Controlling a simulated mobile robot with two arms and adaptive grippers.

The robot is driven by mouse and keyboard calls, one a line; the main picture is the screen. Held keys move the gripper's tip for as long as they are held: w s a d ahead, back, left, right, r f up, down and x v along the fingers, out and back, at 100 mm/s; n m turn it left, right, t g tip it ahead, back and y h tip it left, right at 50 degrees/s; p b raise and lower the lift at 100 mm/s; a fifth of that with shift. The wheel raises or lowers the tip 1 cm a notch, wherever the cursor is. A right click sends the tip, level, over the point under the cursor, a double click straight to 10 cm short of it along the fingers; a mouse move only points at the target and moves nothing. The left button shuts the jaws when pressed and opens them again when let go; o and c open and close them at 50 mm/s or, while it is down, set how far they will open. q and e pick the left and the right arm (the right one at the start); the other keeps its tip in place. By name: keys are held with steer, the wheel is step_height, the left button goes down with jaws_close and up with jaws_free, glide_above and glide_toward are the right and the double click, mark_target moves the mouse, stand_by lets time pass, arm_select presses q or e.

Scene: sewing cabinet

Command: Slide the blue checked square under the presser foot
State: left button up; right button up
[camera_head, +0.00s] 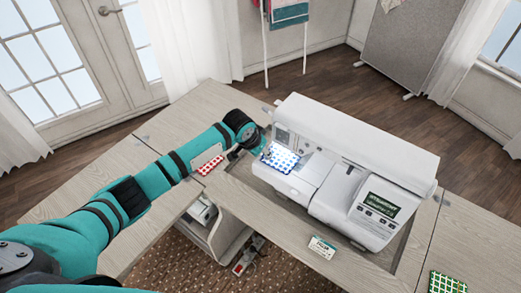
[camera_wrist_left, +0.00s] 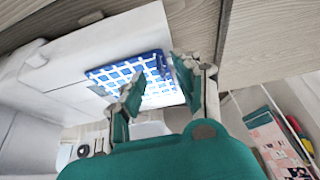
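The blue checked square (camera_head: 281,158) lies on the white bed of the sewing machine (camera_head: 360,145), at its left end. It also shows in the left wrist view (camera_wrist_left: 108,74), flat on the white surface. My left gripper (camera_head: 264,150) is at the square's left edge in the head view. In the left wrist view its two fingers (camera_wrist_left: 158,74) stand apart over the near part of the square, with the cloth showing between them. I cannot tell whether a fingertip touches it. The presser foot cannot be made out in either view. My right gripper is not in view.
A red checked square (camera_head: 209,165) lies on the wooden tabletop (camera_head: 185,122) beside my left forearm. A green checked square (camera_head: 447,283) lies at the bottom right. A small labelled card (camera_head: 322,247) is at the front edge. The tabletop behind my left arm is clear.

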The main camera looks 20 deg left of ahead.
arm_select(q)
steer(key=v, duration=1.2)
steer(key=shift+f, duration=0.1)
steer(key=s+d+f+h, duration=0.1)
steer(key=s+d+f, duration=0.25)
steer(key=s, duration=0.35)
steer(key=s+d+f, duration=0.2)
steer(key=s+f, duration=0.2)
steer(key=s, duration=0.3)
steer(key=s+a+n+y, duration=0.1)
steer(key=s+a, duration=0.2)
steer(key=s, duration=0.3)
steer(key=s+a+g+y, duration=0.1)
steer(key=s+a, duration=0.1)
steer(key=s, duration=0.3)
steer(key=s+a+n+y, duration=0.1)
steer(key=s+a, duration=0.2)
steer(key=s, duration=0.3)
steer(key=s+f+g+b, duration=0.2)
steer(key=s+f, duration=0.1)
steer(key=f, duration=2.8)
steer(key=s+a+f, duration=0.3)
steer(key=s+f, duration=1.1)
steer(key=s, duration=0.1)
steer(key=shift+s+f+g+b, duration=0.15)
steer(key=shift+f+g+b, duration=0.15)
steer(key=shift+f+g, duration=0.1)
